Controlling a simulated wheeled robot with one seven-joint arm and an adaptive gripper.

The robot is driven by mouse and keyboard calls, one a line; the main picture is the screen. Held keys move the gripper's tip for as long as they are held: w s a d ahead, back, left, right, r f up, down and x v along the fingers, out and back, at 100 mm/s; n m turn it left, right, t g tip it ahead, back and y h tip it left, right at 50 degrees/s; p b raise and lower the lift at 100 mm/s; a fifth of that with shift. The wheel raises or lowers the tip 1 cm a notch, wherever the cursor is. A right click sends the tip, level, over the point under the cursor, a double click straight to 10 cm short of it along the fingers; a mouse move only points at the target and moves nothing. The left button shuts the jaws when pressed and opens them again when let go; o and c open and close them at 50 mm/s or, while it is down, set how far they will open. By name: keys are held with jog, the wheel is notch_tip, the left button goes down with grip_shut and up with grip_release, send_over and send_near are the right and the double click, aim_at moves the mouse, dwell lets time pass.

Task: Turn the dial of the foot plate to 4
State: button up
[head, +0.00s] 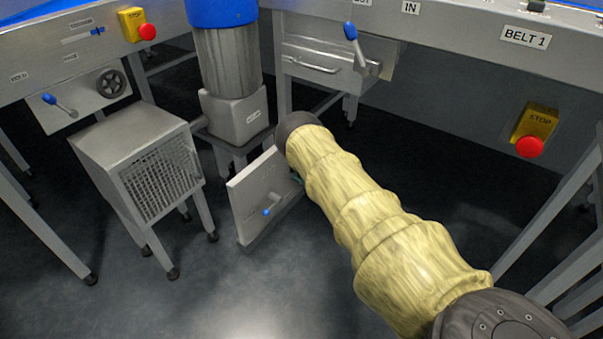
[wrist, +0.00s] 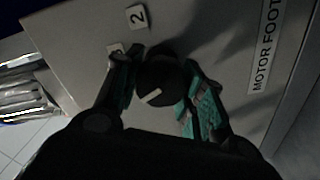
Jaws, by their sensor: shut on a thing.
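The foot plate (head: 259,199) is a grey upright panel low on the floor in the head view, partly hidden by my arm. In the wrist view the plate (wrist: 85,25) fills most of the picture, with a MOTOR FOOT label (wrist: 268,45). Its dial (wrist: 158,82) is a dark round knob with a pale pointer mark on its lower left. A label "2" (wrist: 137,16) shows above it, and another label is partly covered by a finger. No 4 is visible. My gripper (wrist: 157,88) is shut on the dial, one finger on each side.
A small blue-tipped lever (head: 267,212) is on the plate's front. A grey cabinet with a grille (head: 160,178) stands to the left, and a motor with a blue top (head: 230,70) stands behind. A red stop button (head: 529,147) is at right. Floor in front is clear.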

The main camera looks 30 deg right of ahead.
jog(key=shift+s+a+f, duration=0.1)
jog(key=o, duration=1)
jog(key=v, duration=1.2)
